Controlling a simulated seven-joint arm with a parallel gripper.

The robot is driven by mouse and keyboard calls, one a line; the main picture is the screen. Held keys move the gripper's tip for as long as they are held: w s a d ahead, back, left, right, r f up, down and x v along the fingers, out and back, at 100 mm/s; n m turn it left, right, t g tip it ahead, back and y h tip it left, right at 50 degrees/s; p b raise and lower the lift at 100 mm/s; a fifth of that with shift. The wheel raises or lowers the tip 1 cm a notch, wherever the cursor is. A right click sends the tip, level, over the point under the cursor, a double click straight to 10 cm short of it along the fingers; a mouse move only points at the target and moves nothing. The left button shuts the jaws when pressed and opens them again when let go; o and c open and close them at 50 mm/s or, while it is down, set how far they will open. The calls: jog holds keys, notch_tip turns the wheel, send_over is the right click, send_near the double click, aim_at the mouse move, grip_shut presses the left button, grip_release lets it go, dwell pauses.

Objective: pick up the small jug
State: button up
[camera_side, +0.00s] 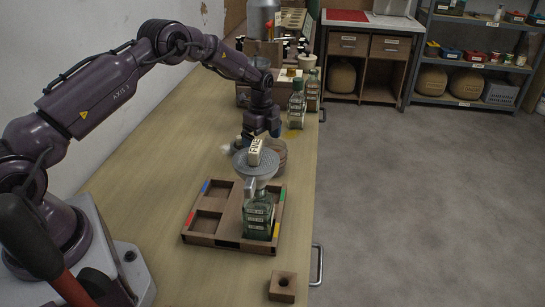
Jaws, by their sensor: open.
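I cannot tell for certain which vessel is the small jug. A green glass bottle (258,218) with a pale label stands upright at the right side of a wooden compartment tray (229,242). Two similar bottles, a nearer one (297,106) and a farther one (313,92), stand farther back near the table's right edge. My gripper (261,134) points down, open, with nothing seen between its fingers. A brownish round thing (280,153) is partly hidden behind the plate.
A wooden block with a hole (283,286) lies at the table's front right. Boxes and small containers (256,94) crowd the table's far end. The wooden table (150,190) is clear left of the tray. Shelves (470,62) and a cabinet (362,60) stand beyond the floor.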

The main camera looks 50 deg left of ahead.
jog(key=shift+c, duration=0.3)
grip_shut()
jog(key=shift+r, duration=0.2)
